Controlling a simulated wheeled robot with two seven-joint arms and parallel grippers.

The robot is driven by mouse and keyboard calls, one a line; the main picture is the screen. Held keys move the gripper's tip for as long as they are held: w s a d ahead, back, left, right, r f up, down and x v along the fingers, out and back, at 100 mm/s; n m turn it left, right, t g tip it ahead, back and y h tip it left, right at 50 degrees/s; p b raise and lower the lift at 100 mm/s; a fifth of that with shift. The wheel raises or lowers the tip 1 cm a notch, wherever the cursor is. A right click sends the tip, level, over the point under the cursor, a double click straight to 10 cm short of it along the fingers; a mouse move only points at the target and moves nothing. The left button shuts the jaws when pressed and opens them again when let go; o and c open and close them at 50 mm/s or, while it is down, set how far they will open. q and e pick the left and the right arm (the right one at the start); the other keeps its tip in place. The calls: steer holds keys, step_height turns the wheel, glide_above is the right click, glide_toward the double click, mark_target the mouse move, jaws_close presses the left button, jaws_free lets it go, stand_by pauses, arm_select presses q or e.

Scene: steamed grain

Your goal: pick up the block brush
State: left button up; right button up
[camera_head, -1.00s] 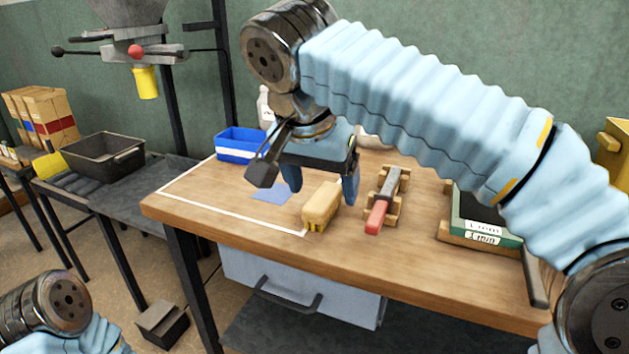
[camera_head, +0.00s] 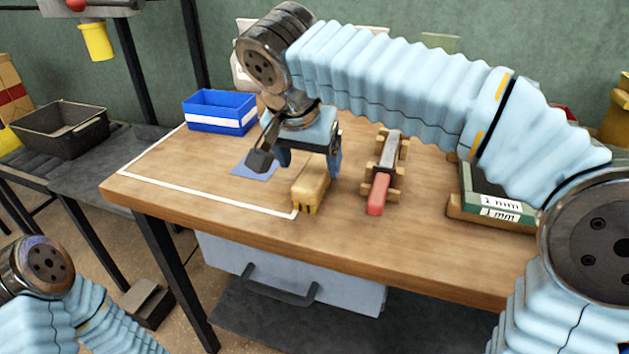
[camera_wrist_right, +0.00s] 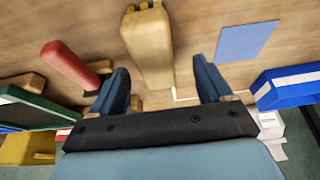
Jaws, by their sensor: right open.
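The block brush (camera_head: 311,189) has a tan wooden body with yellow bristles at its near end. It lies on the wooden workbench (camera_head: 240,228), by a corner of the white outline. My right gripper (camera_head: 309,166) is open above the brush's far part, with a blue finger on each side in the picture. In the right wrist view the brush (camera_wrist_right: 149,45) lies ahead of and between the two open fingers (camera_wrist_right: 163,85), with gaps to both. Part of my left arm shows at the lower left of the head view, but its gripper is not visible.
A red-handled tool (camera_head: 379,190) rests on a wooden holder right of the brush. A blue square (camera_head: 254,166) lies left, and a blue bin (camera_head: 219,111) stands behind it. Green sieve-like boxes (camera_head: 492,200) are at the right. The bench front is clear.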

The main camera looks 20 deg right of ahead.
mark_target(314, 171)
steer(key=shift+s+x, duration=0.15)
steer(key=shift+x, duration=1)
steer(key=shift+s+x, duration=0.1)
steer(key=shift+x, duration=1.1)
steer(key=shift+d+f+b, duration=0.15)
steer(key=shift+f+b, duration=0.15)
steer(key=shift+b, duration=0.05)
steer(key=shift+c, duration=0.2)
steer(key=c, duration=1.1)
steer(key=shift+o, duration=0.2)
steer(key=shift+r+p, duration=0.4)
steer(key=shift+r, duration=0.05)
step_height(314, 171, up, 3)
steer(key=shift+r, duration=0.1)
steer(key=s+a+r, duration=0.1)
steer(key=s+r, duration=0.8)
steer(key=s, duration=0.5)
steer(key=shift+a+r, duration=0.15)
steer(key=shift+r, duration=0.1)
